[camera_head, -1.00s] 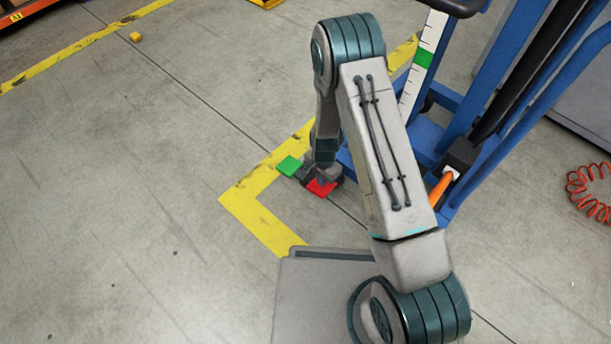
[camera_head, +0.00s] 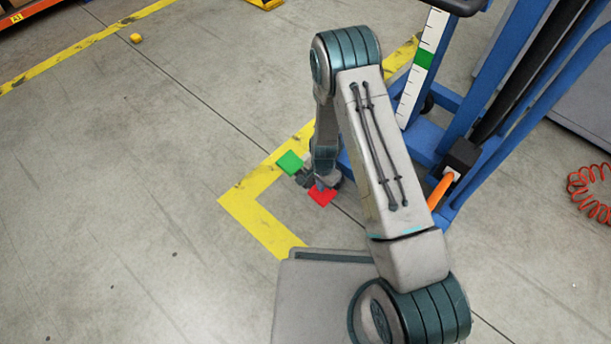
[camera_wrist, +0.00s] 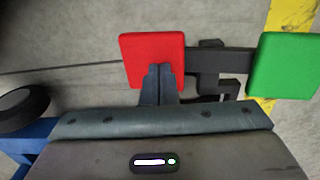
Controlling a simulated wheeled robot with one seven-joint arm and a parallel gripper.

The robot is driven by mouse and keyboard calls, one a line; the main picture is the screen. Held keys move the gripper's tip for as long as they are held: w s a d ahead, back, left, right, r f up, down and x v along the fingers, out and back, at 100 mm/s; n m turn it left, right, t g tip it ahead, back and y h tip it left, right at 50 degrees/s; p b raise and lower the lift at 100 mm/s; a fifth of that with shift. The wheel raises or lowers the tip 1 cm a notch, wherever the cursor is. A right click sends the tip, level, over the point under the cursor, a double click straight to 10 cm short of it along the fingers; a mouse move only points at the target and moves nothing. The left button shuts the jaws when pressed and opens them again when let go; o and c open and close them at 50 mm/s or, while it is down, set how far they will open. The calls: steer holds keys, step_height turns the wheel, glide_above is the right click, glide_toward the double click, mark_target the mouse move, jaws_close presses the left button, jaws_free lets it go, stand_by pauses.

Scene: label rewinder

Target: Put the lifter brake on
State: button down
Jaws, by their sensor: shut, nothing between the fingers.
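The lifter (camera_head: 440,140) is a blue frame at the right in the head view. At its foot is a rocker pedal with a red pad (camera_head: 322,197) and a green pad (camera_head: 290,161). In the head view the red pad sits low and the green pad high. The wrist view shows the red pad (camera_wrist: 152,58), the green pad (camera_wrist: 285,65) and the dark lever (camera_wrist: 221,61) between them. My gripper (camera_wrist: 156,70) is shut and empty, its fingertips over the red pad's near edge, seemingly touching it. In the head view my gripper (camera_head: 318,184) partly hides the pedal.
A yellow floor line (camera_head: 262,222) forms a corner beside the pedal. A dark wheel (camera_wrist: 22,107) shows at the left of the wrist view. A coiled red hose (camera_head: 592,195) lies at the far right. The floor to the left is open.

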step_height(320, 180, up, 9)
steer(key=p, duration=0.6)
stand_by(0.4)
